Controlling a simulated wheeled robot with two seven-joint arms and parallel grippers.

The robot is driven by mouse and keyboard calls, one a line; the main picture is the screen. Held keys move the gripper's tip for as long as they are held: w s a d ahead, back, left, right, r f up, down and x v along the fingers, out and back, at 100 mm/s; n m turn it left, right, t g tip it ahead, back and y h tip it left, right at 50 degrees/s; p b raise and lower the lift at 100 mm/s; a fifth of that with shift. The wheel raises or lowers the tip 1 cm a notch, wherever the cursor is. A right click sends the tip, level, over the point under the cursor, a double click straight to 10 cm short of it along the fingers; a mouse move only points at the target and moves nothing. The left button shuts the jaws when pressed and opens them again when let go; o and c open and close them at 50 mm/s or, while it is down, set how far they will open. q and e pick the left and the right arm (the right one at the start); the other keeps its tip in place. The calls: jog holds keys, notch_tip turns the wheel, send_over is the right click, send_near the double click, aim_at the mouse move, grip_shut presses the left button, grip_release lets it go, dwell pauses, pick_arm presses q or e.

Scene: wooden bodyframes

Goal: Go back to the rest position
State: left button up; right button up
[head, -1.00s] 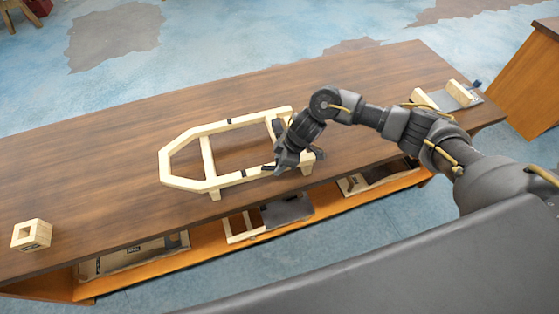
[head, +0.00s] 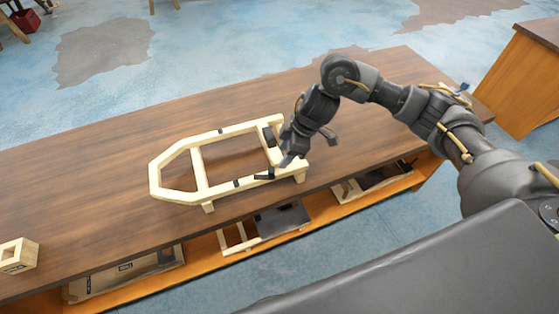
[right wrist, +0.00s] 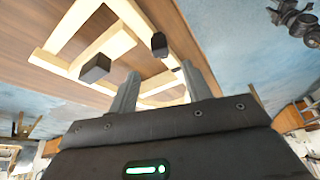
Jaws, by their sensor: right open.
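The pale wooden bodyframe (head: 200,165) lies on the brown table (head: 100,140), with its pointed end to the left and several dark pieces on its rails. My right gripper (head: 282,168) is open and empty over the frame's right end, close to the near rail. In the right wrist view its two fingers (right wrist: 162,90) stand apart with nothing between them, and part of the wooden frame (right wrist: 115,45) shows beyond. I cannot tell if a fingertip touches the frame. My left gripper is not in view.
A wooden block with a square hole (head: 18,256) stands at the table's left. An orange-brown cabinet (head: 520,80) stands at the right. Much of the tabletop is clear.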

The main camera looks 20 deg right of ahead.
jog(key=shift+d+r, duration=0.15)
jog(key=shift+r, duration=0.2)
